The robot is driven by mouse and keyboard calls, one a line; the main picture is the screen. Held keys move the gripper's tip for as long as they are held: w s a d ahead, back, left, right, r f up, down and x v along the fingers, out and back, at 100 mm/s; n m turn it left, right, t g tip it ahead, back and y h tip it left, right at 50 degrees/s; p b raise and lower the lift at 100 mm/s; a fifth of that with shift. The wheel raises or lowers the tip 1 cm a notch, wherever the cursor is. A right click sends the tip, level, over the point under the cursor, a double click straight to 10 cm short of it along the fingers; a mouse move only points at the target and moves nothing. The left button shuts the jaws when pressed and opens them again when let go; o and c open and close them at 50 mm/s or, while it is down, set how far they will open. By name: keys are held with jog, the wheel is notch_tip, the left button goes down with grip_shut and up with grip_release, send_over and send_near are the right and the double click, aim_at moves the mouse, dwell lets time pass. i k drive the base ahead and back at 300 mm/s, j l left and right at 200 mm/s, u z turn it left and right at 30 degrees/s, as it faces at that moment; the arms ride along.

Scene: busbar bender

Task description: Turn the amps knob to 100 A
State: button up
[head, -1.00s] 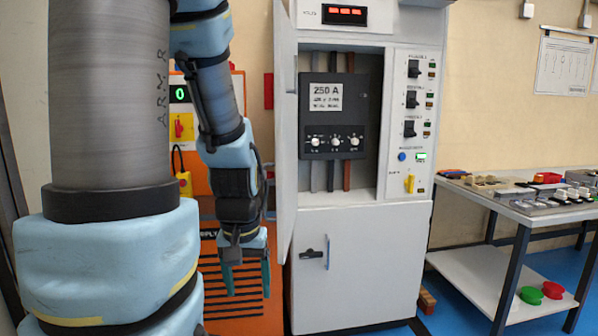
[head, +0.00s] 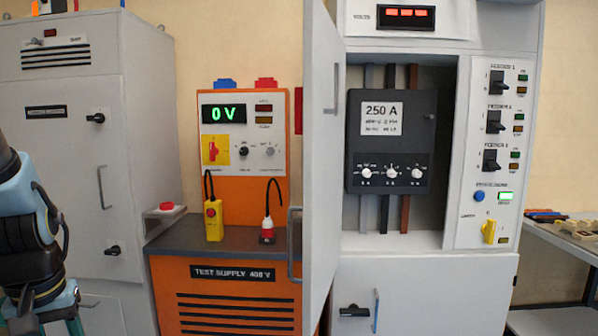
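The orange test supply (head: 228,311) has an upper panel with a green display reading 0 V (head: 223,114). Below the display are a black knob (head: 243,151) and a grey knob (head: 269,151); their small labels are too small to read, so I cannot tell which is the amps knob. A breaker marked 250 A (head: 381,118) in the open cabinet has three white dials (head: 391,173), also with unreadable scales. My gripper (head: 50,322) is at the lower left edge, well left of both panels. Its fingers look apart and empty, with their tips cut off by the frame.
A yellow pendant (head: 213,218) and a red-and-white plug (head: 267,230) stand on the supply's dark ledge. The open cabinet door (head: 322,160) juts out between supply and breaker. A grey cabinet (head: 85,200) is at left, with a red button (head: 167,206) beside it.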

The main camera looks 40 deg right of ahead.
aim_at(366, 173)
jog(key=k+l+u, duration=0.3)
jog(key=l, duration=0.3)
jog(key=k+l+u, duration=0.15)
jog(key=l+u, duration=0.15)
jog(key=l, duration=0.25)
jog(key=k+l+u, duration=0.35)
jog(key=l, duration=0.15)
jog(key=k+l+u, duration=0.3)
jog(key=l, duration=0.1)
